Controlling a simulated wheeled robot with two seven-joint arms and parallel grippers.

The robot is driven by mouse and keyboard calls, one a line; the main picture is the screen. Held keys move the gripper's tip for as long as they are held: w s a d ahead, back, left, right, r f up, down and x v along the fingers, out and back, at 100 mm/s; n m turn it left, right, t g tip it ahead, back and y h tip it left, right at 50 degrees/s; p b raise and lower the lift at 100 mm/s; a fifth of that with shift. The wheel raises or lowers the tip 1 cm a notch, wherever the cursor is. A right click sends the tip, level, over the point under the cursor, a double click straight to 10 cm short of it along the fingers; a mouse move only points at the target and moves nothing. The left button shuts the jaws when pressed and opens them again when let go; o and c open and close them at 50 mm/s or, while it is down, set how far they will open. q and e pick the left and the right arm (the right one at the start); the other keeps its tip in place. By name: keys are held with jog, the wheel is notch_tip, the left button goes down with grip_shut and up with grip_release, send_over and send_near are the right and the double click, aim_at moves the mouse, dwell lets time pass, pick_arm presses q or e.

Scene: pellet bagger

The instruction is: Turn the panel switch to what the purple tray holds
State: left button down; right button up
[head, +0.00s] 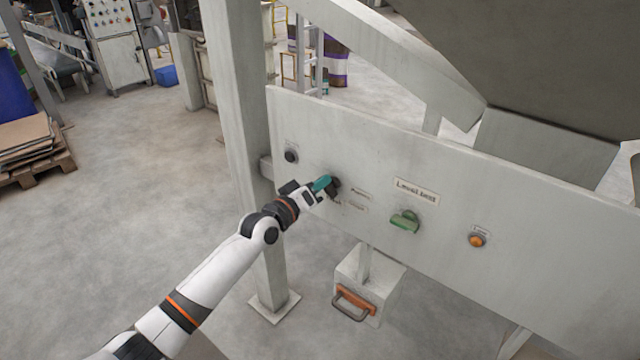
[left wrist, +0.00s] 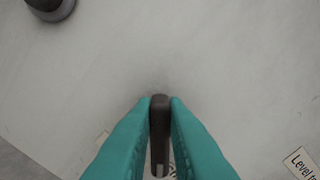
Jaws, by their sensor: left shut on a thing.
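The panel switch is a dark knob (head: 335,187) on the pale grey panel (head: 450,180). In the left wrist view its narrow handle (left wrist: 160,135) stands between the two teal fingers. My left gripper (head: 325,184) is shut on this handle, one finger on each side. Small labels (head: 360,193) beside the knob are too small to read, and the fingers cover part of the switch. I see no purple tray in these views. My right gripper is not in view.
The panel also bears a black button (head: 291,157), a green knob (head: 404,222) beside a "Level" label (head: 416,192), and an orange button (head: 477,240). A box with an orange handle (head: 355,300) hangs below. A grey post (head: 240,130) stands left of the panel. Floor on the left is open.

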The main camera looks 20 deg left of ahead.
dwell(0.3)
pick_arm(q)
jog(key=c, duration=1.4)
grip_release()
jog(key=shift+c, duration=0.2)
jog(key=v, duration=1.2)
